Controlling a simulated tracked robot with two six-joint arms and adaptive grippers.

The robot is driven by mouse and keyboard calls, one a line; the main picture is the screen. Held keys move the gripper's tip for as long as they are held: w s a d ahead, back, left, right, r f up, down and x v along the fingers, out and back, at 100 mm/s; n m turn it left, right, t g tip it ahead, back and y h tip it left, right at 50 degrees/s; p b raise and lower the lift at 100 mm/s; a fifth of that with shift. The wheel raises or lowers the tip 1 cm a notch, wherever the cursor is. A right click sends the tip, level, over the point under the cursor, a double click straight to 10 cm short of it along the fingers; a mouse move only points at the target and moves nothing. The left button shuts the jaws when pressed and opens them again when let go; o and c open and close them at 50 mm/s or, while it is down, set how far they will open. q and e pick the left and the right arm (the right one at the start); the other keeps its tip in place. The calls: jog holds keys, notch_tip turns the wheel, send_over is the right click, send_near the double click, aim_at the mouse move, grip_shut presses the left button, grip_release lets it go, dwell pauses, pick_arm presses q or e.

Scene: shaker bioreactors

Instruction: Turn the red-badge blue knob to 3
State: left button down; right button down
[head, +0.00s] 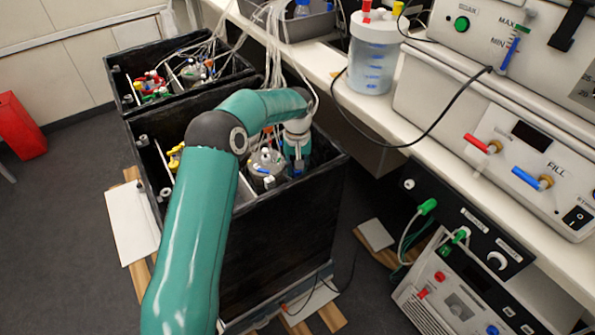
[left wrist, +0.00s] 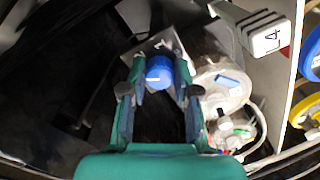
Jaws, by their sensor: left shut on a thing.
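The blue knob (left wrist: 160,72) shows in the left wrist view, on a pale plate (left wrist: 178,46) with a partly visible dark mark. My left gripper (left wrist: 160,78) has a finger on each side of the knob and is shut on it. In the head view my left gripper (head: 297,165) reaches down into the near black box (head: 285,245), at its right inner side, beside a round white-topped vessel (head: 264,160). The arm and fingers hide most of the knob there. I cannot make out a red badge or the knob's setting. My right gripper is not in view.
A second black box (head: 180,55) stands behind, with tubes and coloured fittings. The white bench (head: 345,85) on the right carries a clear bottle (head: 372,60) and instruments. Thin tubes hang close to my arm. In the left wrist view a block marked L4 (left wrist: 268,38) is near the vessel.

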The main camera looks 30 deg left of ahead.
pick_arm(q)
jog(key=n, duration=0.3)
jog(key=shift+n+b, duration=0.3)
jog(key=shift+b, duration=0.1)
jog(key=shift+n, duration=1.4)
jog(key=c, duration=0.9)
grip_release()
jog(key=shift+o, duration=0.2)
jog(key=shift+r, duration=0.1)
notch_tip(320, 180, up, 12)
jog(key=shift+w, duration=0.1)
